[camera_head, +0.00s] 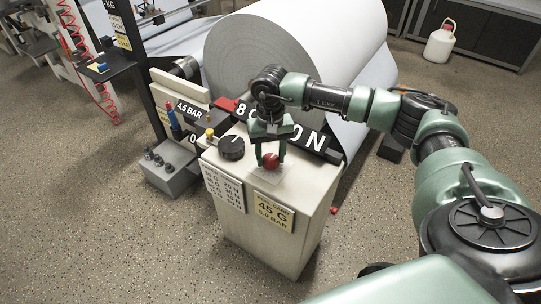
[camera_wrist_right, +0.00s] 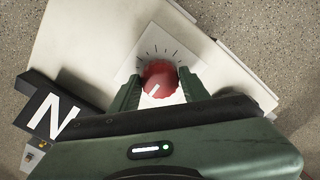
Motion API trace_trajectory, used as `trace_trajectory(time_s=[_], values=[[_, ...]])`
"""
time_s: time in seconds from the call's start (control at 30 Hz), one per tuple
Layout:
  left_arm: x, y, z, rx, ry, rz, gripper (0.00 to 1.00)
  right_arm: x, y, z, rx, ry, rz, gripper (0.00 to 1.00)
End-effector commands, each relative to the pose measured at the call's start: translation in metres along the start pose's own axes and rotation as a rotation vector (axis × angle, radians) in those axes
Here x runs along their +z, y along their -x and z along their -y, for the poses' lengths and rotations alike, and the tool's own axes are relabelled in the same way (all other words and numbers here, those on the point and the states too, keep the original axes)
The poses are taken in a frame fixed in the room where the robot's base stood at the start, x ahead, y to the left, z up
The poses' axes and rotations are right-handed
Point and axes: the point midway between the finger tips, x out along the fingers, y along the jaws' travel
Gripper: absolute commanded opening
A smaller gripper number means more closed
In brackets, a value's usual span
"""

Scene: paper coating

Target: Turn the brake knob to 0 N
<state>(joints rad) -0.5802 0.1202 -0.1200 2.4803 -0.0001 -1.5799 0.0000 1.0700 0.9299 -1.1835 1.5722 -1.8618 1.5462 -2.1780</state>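The red brake knob (camera_head: 270,161) stands on a small white dial plate on top of the pale cabinet (camera_head: 312,185). In the right wrist view the knob (camera_wrist_right: 159,77) has a white pointer line toward its lower left, and black tick marks fan out above it. My right gripper (camera_head: 270,158) points down over it, one finger on each side. In the right wrist view the fingers (camera_wrist_right: 160,80) stand close beside the knob; firm contact is not clear. A black sign (camera_head: 311,139) behind shows "8" and "N"; my gripper hides its middle. My left gripper is out of view.
A black knob (camera_head: 231,147) and a yellow-topped lever (camera_head: 210,133) sit left on the cabinet. A large paper roll (camera_head: 300,45) stands behind. A white jug (camera_head: 440,42) is on the floor at the right.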

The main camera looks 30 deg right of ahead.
Motion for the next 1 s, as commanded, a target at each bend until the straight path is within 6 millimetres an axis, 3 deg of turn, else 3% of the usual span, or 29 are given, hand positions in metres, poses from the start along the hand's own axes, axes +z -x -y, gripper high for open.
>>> trace_trajectory(time_s=[0.43,0.8,1.0], values=[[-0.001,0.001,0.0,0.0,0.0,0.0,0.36,-0.001,0.006,0.0,-0.001,-0.002,-0.002,0.65],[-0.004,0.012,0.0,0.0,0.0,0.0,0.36,-0.001,0.065,0.0,-0.001,-0.002,-0.002,0.65],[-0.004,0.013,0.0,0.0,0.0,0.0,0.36,0.0,0.078,0.0,0.0,-0.001,-0.001,0.65]])
